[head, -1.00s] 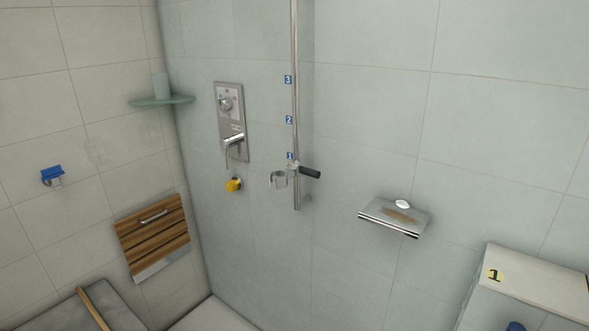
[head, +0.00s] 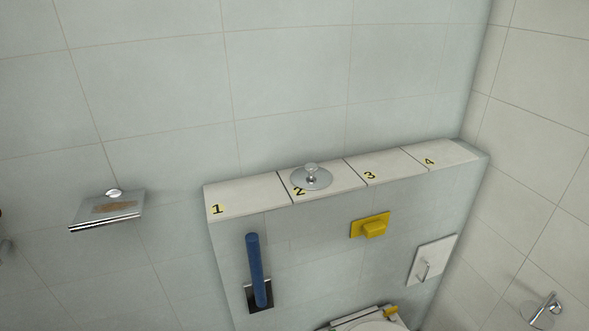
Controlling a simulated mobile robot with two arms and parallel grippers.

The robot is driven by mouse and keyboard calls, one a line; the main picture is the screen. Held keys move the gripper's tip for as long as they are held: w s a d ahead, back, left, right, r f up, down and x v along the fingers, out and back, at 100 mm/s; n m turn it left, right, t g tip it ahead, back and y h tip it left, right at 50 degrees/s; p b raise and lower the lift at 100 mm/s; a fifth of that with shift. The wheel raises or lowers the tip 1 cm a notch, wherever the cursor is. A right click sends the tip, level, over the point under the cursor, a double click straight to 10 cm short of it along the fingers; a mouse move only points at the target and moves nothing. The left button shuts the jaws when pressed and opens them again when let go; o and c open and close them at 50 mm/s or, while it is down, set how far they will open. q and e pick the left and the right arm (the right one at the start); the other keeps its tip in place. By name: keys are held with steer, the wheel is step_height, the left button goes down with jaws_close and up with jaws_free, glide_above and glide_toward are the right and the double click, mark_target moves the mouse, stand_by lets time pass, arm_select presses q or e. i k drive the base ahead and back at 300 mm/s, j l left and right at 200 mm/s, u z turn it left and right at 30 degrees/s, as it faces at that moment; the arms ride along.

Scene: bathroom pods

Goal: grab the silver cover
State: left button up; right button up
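A round silver cover (head: 311,180) with a small knob on top lies on the section marked 2 of the ledge (head: 245,196) along the back wall. It sits near the middle of that section, just above the number. Neither of my grippers shows in the head view.
The ledge sections marked 1, 3 and 4 are bare. Below are a blue cylinder (head: 257,270) on a dark plate, a yellow block (head: 372,227), a white panel with a handle (head: 432,260) and a toilet (head: 375,322).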

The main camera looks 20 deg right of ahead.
mark_target(311, 177)
steer(key=i+j+z, duration=0.1)
steer(key=z, duration=0.95)
steer(key=i+j+z, duration=0.1)
steer(key=j+z, duration=0.2)
steer(key=i+j+z, duration=0.1)
steer(key=j+z, duration=0.15)
steer(key=j, duration=0.2)
steer(key=k+j, duration=0.1)
